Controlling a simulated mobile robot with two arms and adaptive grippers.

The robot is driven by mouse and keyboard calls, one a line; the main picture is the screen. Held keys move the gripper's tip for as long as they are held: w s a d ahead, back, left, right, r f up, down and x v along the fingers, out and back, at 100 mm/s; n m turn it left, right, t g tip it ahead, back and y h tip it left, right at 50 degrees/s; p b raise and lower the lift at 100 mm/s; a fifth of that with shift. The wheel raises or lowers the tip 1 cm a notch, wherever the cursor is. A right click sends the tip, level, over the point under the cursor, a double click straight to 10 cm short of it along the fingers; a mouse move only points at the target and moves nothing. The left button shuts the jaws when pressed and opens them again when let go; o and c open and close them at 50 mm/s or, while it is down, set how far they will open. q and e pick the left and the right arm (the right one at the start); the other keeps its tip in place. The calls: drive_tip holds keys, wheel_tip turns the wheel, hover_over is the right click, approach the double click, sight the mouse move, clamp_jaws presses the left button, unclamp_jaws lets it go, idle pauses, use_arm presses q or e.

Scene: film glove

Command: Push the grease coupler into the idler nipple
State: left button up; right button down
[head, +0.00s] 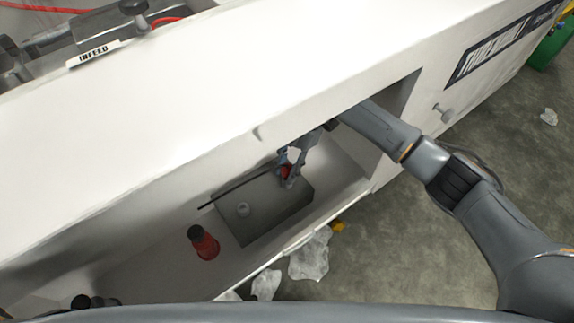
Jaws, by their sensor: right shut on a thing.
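My right gripper (287,176) reaches through the side opening of the white machine. It is shut on a small red and dark thing (287,171), mostly hidden by the fingers; I take it for the grease coupler. A thin black rod or hose (238,190) runs from the gripper down to the left, over a grey block (268,222). A short pale round stub (243,209), which may be the idler nipple, stands on the block. The gripper is at the block's upper right, apart from the stub. My left gripper is not in clear view.
A red bottle-like thing with a black top (204,243) stands in the recess left of the block. The white machine wall (190,120) overhangs the recess. Crumpled clear film (310,257) lies on the floor outside. Dark rounded parts (82,301) show at bottom left.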

sight(290, 165)
drive_tip(key=shift+f+b, duration=0.35)
drive_tip(key=shift+f, duration=0.55)
drive_tip(key=c, duration=1)
unclamp_jaws()
drive_tip(key=shift+r, duration=0.3)
drive_tip(key=v, duration=0.7)
drive_tip(key=shift+w, duration=0.1)
